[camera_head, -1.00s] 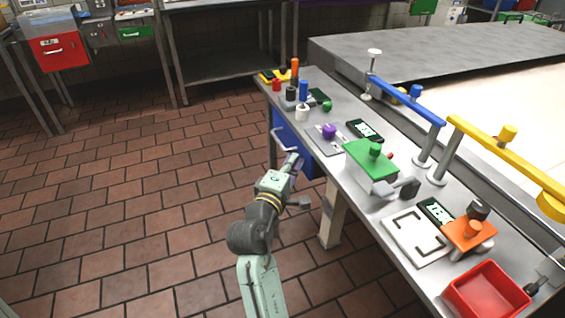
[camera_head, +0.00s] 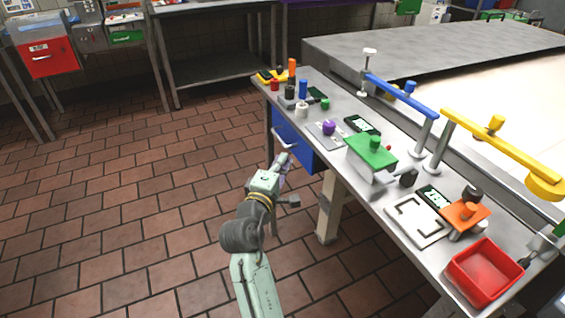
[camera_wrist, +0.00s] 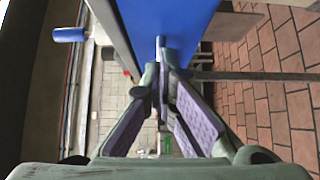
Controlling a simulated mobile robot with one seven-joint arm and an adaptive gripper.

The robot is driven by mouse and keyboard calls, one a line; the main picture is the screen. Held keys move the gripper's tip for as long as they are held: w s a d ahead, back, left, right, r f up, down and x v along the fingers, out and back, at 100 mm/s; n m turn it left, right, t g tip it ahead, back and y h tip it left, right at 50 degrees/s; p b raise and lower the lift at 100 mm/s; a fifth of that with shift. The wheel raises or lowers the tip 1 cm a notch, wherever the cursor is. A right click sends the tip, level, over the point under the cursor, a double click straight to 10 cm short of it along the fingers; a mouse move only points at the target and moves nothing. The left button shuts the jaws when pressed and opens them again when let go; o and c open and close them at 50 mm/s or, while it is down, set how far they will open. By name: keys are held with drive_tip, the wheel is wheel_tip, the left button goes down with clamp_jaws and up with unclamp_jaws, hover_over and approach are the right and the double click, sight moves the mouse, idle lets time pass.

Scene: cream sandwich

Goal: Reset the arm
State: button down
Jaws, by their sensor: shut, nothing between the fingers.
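My gripper (camera_head: 283,160) is at the end of my arm, beside the left edge of the workbench and in front of the blue drawer (camera_head: 297,143) under it. In the wrist view my gripper (camera_wrist: 162,75) has its purple-padded fingers together at the tips, with nothing held. The blue drawer also shows large in the wrist view (camera_wrist: 180,20), just past the fingertips. Its grey handle (camera_head: 284,142) is close to the fingertips; I cannot tell whether they touch.
The workbench (camera_head: 330,110) carries a green-topped press (camera_head: 372,148), a red bin (camera_head: 484,270), an orange block (camera_head: 467,218) and several small coloured parts. Blue (camera_head: 400,95) and yellow (camera_head: 500,145) arms stand along its far side. The tiled floor (camera_head: 120,220) at left is clear.

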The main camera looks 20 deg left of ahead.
drive_tip(key=s+b, duration=0.3)
drive_tip(key=s, duration=0.7)
drive_tip(key=shift+d, duration=0.2)
